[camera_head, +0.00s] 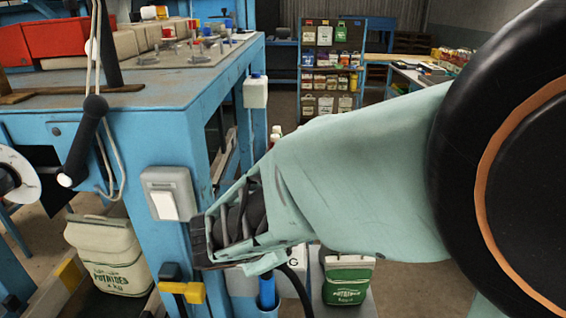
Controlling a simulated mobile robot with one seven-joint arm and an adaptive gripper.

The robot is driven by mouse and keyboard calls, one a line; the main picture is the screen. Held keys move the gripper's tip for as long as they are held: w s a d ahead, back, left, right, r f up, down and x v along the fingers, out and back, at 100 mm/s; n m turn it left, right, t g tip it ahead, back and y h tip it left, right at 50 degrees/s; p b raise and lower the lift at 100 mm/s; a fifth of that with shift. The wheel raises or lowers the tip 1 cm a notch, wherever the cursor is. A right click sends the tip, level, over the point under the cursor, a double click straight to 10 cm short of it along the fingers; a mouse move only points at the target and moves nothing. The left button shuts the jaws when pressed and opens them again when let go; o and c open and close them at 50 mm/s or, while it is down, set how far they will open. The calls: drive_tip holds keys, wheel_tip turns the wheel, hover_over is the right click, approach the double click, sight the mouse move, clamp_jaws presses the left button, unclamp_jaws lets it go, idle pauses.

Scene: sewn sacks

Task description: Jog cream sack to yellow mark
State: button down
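A cream sack (108,262) with green lettering stands low at the left, under the blue workbench. Its top is folded over. A yellow patch (70,272) shows right by the sack's left side; I cannot tell whether it is the yellow mark. My gripper (225,228), wrapped in a pale teal sleeve, is in the middle, in front of the bench leg and to the right of the cream sack in the picture, apart from it. Its dark fingers are partly covered by the sleeve, so their opening is unclear. I see nothing held.
The blue workbench (130,100) fills the left, with red and cream sacks on top. A grey switch box (170,193) and a yellow-handled fitting (183,292) are on its leg. A green and white sack (347,280) stands low at centre. Shelves (330,70) stand behind.

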idle(0.5)
drive_tip(key=shift+r+p, duration=0.65)
drive_tip(key=shift+r, duration=0.2)
wheel_tip(320, 180, up, 5)
drive_tip(key=p, duration=0.4)
drive_tip(key=shift+r, duration=0.1)
